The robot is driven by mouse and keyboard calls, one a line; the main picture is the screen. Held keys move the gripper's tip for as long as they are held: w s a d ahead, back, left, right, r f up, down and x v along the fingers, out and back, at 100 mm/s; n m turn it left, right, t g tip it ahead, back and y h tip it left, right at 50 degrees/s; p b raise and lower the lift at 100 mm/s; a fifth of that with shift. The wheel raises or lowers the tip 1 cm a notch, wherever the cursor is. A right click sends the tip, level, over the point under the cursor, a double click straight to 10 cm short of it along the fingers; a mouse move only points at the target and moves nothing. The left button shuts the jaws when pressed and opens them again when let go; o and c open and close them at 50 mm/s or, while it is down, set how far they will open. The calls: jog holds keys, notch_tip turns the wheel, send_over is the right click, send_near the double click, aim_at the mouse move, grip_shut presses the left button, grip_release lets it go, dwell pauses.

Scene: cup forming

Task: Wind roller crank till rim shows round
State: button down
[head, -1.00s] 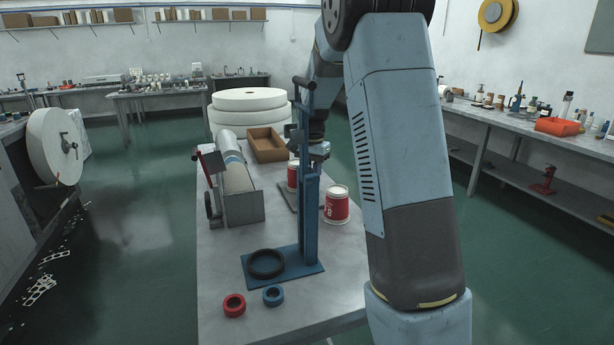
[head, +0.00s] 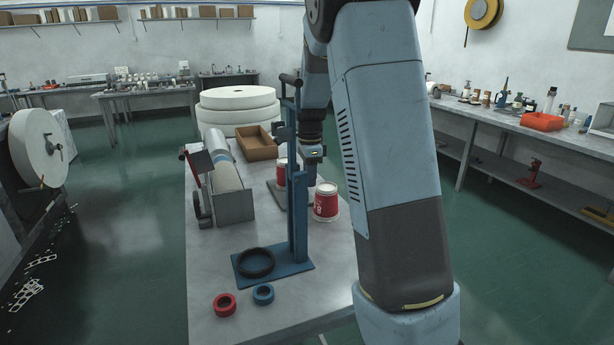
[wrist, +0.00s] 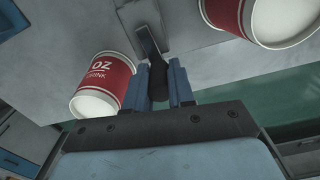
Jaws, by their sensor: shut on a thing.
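In the wrist view my gripper (wrist: 161,88) is shut on a black crank handle (wrist: 154,62), its two blue fingers on either side. The handle hangs from a grey metal crank arm (wrist: 141,22). A red and white paper cup (wrist: 108,72) lies to the left in that view, and part of another (wrist: 235,12) shows at the upper right. One cup (head: 326,203) stands upright; another (head: 282,168) is partly hidden. Rim roundness is unclear.
The blue stand (head: 299,218) has a black ring (head: 256,263) on its base. A red ring (head: 224,305) and a blue ring (head: 263,294) lie in front. A grey trough with a paper roll (head: 228,178) and a brown tray (head: 257,143) are on the left.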

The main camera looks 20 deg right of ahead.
jog(key=shift+s+m, duration=0.2)
jog(key=shift+m, duration=0.3)
jog(key=shift+a, duration=0.1)
jog(key=c, duration=1)
grip_release()
jog(key=shift+o, duration=0.2)
jog(key=shift+r, duration=0.1)
notch_tip(320, 180, up, 14)
jog(key=shift+f, duration=0.25)
jog(key=shift+s, duration=0.1)
